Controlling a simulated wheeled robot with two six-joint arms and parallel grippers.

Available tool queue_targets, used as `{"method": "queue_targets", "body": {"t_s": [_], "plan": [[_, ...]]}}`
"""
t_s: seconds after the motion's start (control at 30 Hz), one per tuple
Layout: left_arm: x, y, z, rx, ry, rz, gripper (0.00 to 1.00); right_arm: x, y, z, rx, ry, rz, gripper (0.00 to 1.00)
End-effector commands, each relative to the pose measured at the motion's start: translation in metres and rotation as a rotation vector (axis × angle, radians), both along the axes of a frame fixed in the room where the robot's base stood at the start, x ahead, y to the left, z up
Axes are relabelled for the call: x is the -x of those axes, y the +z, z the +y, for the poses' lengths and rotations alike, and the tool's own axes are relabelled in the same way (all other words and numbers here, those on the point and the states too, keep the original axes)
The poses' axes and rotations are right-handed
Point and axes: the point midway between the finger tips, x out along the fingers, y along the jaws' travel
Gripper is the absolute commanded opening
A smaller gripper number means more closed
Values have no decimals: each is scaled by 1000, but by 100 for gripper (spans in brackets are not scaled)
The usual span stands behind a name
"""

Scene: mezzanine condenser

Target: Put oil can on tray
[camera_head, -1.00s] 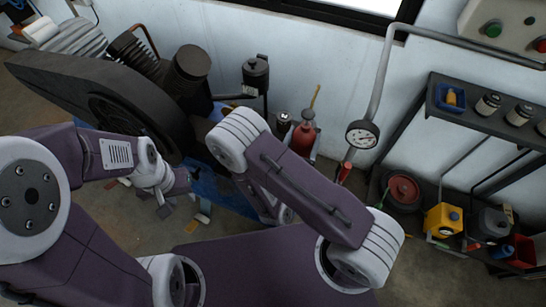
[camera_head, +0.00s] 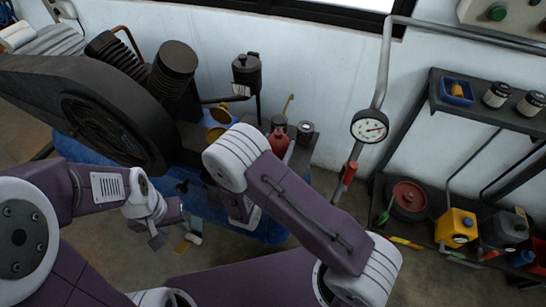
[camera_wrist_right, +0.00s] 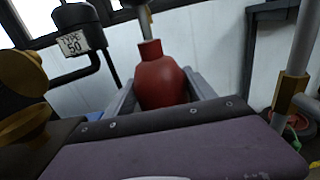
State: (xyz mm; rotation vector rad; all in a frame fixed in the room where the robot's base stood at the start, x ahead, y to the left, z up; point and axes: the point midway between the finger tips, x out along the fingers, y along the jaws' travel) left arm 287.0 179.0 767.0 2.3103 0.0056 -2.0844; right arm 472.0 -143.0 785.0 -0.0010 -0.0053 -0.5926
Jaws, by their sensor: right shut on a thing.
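The oil can is a rounded red can with a narrow neck and a thin spout. In the head view the oil can (camera_head: 279,143) is partly hidden behind my right arm. In the right wrist view the oil can (camera_wrist_right: 162,80) stands roughly upright between the grey fingers of my right gripper (camera_wrist_right: 160,88), which is shut on it. My left gripper (camera_head: 155,236) hangs low at the left, far from the can, and its finger gap is unclear. I cannot clearly make out which thing is the tray; a blue open tray-like bin (camera_head: 442,98) sits on the upper right shelf.
A big dark compressor (camera_head: 90,115) fills the left. A dark canister (camera_head: 246,74) on the wall stands close to the can. A pipe with a gauge (camera_head: 370,127) runs up the wall at right.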

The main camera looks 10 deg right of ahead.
Motion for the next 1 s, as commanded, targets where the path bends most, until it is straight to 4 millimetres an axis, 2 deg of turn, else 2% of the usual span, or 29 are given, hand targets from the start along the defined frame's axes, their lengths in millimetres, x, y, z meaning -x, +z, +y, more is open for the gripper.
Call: {"method": "queue_targets", "body": {"t_s": [0.13,0.33,0.57,0.93,0.97,1.0], "plan": [[0,-5,0,0,0,0,36,-11,-9,12,1,-1,-4,0],[0,-6,0,0,0,0,36,-12,-14,14,3,-1,-2,0],[0,-19,0,0,0,0,36,-12,-50,13,3,-1,-2,0],[0,-21,0,0,0,0,36,-11,-54,13,1,-1,-3,0],[0,-20,0,0,0,0,36,-11,-54,13,1,-1,1,69],[0,-20,0,0,0,0,36,-11,-54,13,0,-1,0,80]]}}
